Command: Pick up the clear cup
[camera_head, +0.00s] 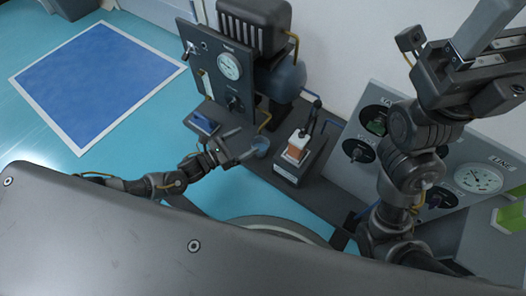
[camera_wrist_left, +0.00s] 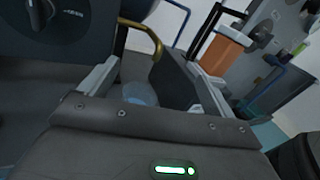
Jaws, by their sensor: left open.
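The clear cup (camera_head: 261,143) is small and bluish, standing on the dark base of the bench apparatus. My left gripper (camera_head: 246,142) is open, its fingers pointing toward the cup, with the fingertips close to its left side. In the left wrist view, the cup (camera_wrist_left: 140,93) shows between the two spread fingers of my left gripper (camera_wrist_left: 143,68), its lower part hidden by the gripper body. I cannot tell whether either finger touches it. My right gripper (camera_head: 490,62) is raised at the upper right, and its jaw opening is unclear.
A pump unit with a pressure gauge (camera_head: 229,66) stands behind the cup. An orange-and-white block (camera_head: 297,147) on a dark stand is just right of it. A grey panel with dials (camera_head: 478,178) is further right. A blue mat (camera_head: 95,82) lies on the open turquoise surface at left.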

